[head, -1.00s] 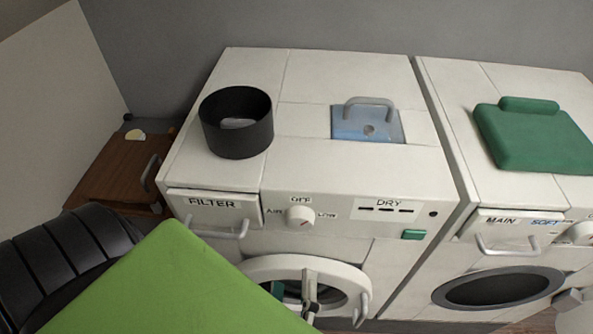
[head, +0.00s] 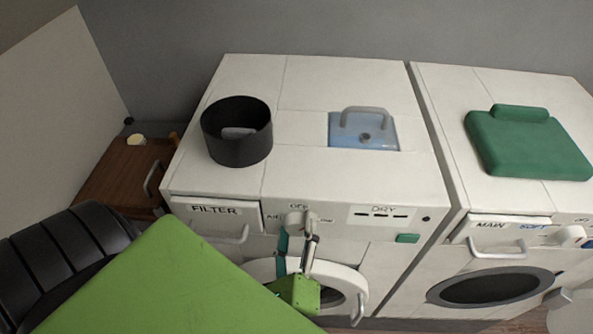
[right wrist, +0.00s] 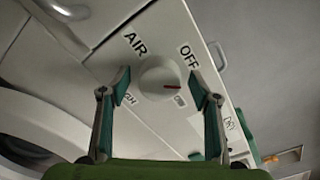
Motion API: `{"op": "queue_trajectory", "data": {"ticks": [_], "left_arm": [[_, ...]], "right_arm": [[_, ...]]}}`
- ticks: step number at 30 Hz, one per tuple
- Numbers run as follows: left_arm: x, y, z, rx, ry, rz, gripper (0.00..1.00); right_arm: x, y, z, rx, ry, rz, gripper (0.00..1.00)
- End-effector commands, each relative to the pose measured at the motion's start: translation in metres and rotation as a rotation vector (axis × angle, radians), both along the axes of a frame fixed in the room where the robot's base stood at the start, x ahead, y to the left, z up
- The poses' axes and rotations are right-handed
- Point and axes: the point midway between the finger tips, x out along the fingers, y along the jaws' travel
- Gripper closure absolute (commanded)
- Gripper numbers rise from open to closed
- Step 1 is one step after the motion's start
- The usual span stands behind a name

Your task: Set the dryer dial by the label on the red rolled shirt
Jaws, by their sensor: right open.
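The white dryer dial (right wrist: 157,82) shows clearly in the right wrist view. Its red mark points right, between OFF and the partly hidden label below it, nearer that label. AIR is readable; another label by the left fingertip is partly covered. In the head view the dial (head: 293,218) is partly hidden by my right gripper (head: 298,235). My right gripper (right wrist: 160,86) is open, its green-padded fingertips on either side of the dial; contact cannot be told. The red rolled shirt and my left gripper are not in view.
The white dryer (head: 300,180) has a FILTER drawer (head: 217,213) left of the dial and a round door (head: 350,277) below. On top stands a black bin (head: 237,145). A brown cabinet (head: 115,170) stands left.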

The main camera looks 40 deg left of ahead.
Motion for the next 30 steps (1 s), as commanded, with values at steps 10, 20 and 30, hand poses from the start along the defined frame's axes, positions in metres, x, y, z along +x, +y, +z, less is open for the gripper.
{"op": "queue_trajectory", "data": {"ticks": [10, 20, 30], "left_arm": [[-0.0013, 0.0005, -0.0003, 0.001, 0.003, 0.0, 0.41], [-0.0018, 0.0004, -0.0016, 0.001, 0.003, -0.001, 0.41], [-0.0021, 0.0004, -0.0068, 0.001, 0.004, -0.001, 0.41]], "right_arm": [[-0.0002, -0.0002, 0.0001, 0.0, 0.0, 0.0, 0.82], [-0.0002, -0.0003, 0.0, 0.054, 0.032, -0.001, 0.82], [0.0002, -0.0007, 0.0002, 0.254, 0.155, -0.001, 0.82]]}}
